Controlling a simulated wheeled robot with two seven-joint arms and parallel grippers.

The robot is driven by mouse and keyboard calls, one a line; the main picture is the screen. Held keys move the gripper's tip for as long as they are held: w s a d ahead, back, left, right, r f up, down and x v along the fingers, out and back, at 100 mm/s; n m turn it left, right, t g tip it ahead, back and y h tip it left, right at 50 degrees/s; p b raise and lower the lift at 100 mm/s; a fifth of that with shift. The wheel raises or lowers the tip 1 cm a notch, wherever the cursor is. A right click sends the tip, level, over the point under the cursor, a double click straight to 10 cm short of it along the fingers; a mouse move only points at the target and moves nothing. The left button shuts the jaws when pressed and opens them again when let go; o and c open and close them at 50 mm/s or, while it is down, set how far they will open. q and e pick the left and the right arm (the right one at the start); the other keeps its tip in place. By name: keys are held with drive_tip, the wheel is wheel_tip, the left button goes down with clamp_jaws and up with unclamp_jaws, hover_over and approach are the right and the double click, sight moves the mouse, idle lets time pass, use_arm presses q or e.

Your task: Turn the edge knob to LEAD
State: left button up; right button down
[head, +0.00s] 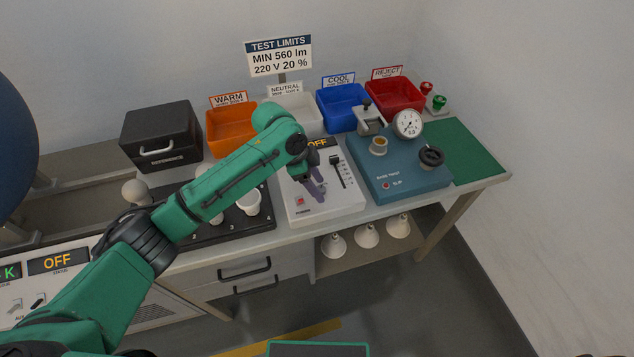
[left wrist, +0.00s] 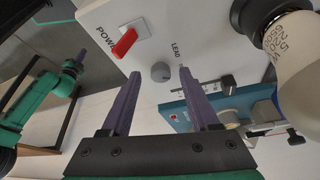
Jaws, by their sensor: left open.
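The edge knob (left wrist: 161,72) is a small grey round knob on a white control box (head: 345,203), with the word LEAD printed beside it in the left wrist view. I cannot tell which way its pointer faces. My left gripper (left wrist: 159,76) is open, its two purple fingers on either side of the knob in that view. The knob shows between the fingertips, with no clear contact. In the head view my left gripper (head: 316,189) is over the white box and hides the knob.
A red power switch (left wrist: 125,42) sits close to the knob. A slider (head: 338,172) and an OFF display (head: 318,143) are on the same box. A bulb (left wrist: 302,65) is close at right in the wrist view. A blue tester (head: 400,187) stands right of the box.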

use_arm(q)
drive_tip(key=shift+c, duration=0.3)
clamp_jaws()
drive_tip(key=shift+r+n+p, duration=0.2)
drive_tip(key=shift+n+p, duration=0.3)
drive_tip(key=shift+p, duration=0.45)
drive_tip(key=n+t+p, duration=0.1)
drive_tip(key=n+p, duration=0.1)
drive_tip(key=p, duration=0.1)
drive_tip(key=n+t+p, duration=0.1)
drive_tip(key=n+p, duration=0.2)
drive_tip(key=n+t+y+p, duration=0.1)
drive_tip(key=n+p, duration=0.1)
drive_tip(key=p, duration=0.1)
drive_tip(key=shift+s+d+r, duration=0.1)
drive_tip(key=shift+s+d, duration=0.1)
drive_tip(key=shift+s, duration=0.1)
drive_tip(key=shift+d+f+n+t+y+p, duration=0.1)
drive_tip(key=shift+n+t+y+p, duration=0.2)
drive_tip(key=shift+n+p, duration=0.5)
drive_tip(key=shift+f+n+t+y+p, duration=0.1)
drive_tip(key=shift+n+y+p, duration=0.3)
drive_tip(key=shift+n, duration=0.8)
